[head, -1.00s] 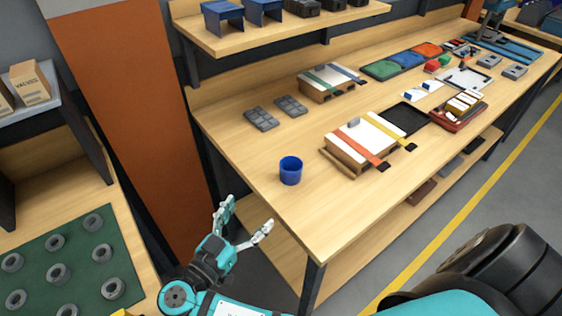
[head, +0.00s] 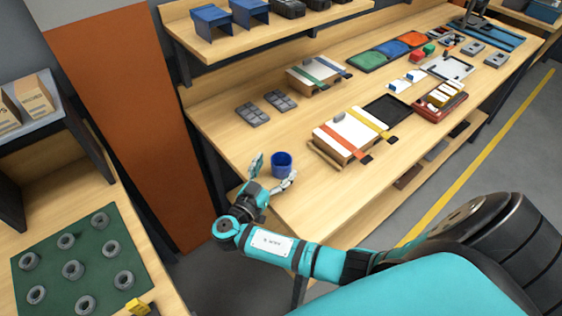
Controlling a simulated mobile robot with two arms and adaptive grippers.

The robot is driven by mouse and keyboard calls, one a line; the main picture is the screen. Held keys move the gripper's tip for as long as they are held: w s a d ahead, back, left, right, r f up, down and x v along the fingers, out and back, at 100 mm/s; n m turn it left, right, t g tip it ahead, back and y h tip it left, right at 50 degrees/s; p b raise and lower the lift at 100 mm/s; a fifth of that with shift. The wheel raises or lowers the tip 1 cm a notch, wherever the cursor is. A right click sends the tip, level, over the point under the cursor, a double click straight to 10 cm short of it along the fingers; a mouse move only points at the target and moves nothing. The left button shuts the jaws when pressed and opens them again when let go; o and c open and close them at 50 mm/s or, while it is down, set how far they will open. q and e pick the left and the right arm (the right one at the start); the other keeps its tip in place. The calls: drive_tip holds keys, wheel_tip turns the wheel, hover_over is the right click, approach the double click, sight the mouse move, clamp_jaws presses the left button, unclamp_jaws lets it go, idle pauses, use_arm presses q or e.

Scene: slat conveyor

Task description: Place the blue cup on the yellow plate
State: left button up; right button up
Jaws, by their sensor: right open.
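The blue cup (head: 281,163) stands upright near the front left end of the long wooden bench. My right gripper (head: 273,170) is open, with one finger to the left of the cup and the other in front of it, to its lower right. Whether the fingers touch the cup cannot be told. No yellow plate can be made out in the head view. My left gripper is not in view.
A boxed kit with orange and yellow straps (head: 345,137) lies right of the cup. Grey moulded trays (head: 253,114) lie behind it. A green mat (head: 55,298) with several grey rings is on the left table, with a small yellow object (head: 137,307) at its edge.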

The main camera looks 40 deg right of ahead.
drive_tip(key=shift+x, duration=1)
drive_tip(key=c, duration=1.2)
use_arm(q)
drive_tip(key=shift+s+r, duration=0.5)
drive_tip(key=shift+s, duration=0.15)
use_arm(e)
drive_tip(key=shift+c, duration=0.2)
